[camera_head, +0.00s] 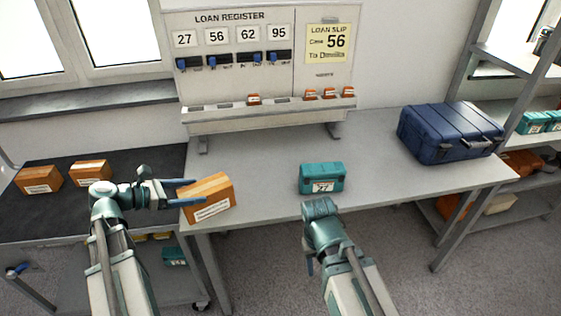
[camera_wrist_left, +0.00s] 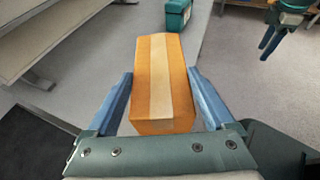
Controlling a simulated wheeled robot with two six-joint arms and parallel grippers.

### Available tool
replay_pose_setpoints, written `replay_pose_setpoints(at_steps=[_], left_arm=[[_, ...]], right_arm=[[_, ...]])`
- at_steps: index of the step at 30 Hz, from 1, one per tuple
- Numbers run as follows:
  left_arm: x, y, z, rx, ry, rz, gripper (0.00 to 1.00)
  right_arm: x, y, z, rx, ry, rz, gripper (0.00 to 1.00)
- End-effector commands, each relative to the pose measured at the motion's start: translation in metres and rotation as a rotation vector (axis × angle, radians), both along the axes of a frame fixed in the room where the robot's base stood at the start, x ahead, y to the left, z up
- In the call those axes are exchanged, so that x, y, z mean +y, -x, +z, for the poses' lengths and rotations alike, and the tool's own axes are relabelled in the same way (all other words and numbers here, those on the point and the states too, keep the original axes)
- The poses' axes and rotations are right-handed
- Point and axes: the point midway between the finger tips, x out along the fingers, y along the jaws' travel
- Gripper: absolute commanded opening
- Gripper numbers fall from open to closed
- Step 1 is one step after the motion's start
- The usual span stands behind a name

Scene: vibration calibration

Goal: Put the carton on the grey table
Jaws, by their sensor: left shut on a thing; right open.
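A brown carton (camera_head: 207,199) with a white label is held by my left gripper (camera_head: 182,194), near the left front corner of the grey table (camera_head: 265,170). In the left wrist view the carton (camera_wrist_left: 164,85) with a pale tape strip sits between the two blue fingers (camera_wrist_left: 163,105). I cannot tell whether its underside touches the table. My right gripper (camera_head: 316,238) is open and empty in front of the table's front edge, below the teal case. Its fingers are partly hidden by its own wrist.
A teal case (camera_head: 321,178) stands mid-table near the front edge. A large blue case (camera_head: 450,132) sits at the right. The loan register board (camera_head: 240,60) stands at the back. Two brown cartons (camera_head: 40,179) (camera_head: 90,172) lie on the dark-topped cart (camera_head: 60,222) at left. Table space between carton and teal case is clear.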

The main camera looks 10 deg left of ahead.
Motion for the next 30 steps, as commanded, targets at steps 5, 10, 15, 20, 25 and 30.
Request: replay_pose_setpoints(at_steps=[5,10,15,20,25,30], left_arm=[[-0.017,-0.023,-0.003,-0.002,0.001,-0.004,0.0],[-0.042,-0.057,-0.007,-0.001,0.002,-0.005,0.0],[-0.066,-0.089,-0.011,-0.001,0.002,-0.004,0.0],[-0.082,-0.109,-0.013,-0.001,0.002,-0.002,0.0],[-0.088,-0.117,-0.013,0.0,0.002,-0.001,0.0],[-0.089,-0.118,-0.013,-0.001,0.002,0.0,0.0]], right_arm=[[0.0,0.0,-0.003,0.0,0.0,0.0,0.5],[0.0,0.0,-0.008,0.0,0.0,0.0,0.5],[0.0,0.0,-0.011,0.0,0.0,0.0,0.5],[0.0,0.0,-0.013,0.0,0.0,0.0,0.5],[0.0,0.0,-0.014,0.0,0.0,0.0,0.5],[0.0,0.0,-0.014,0.0,0.0,0.0,0.5]])
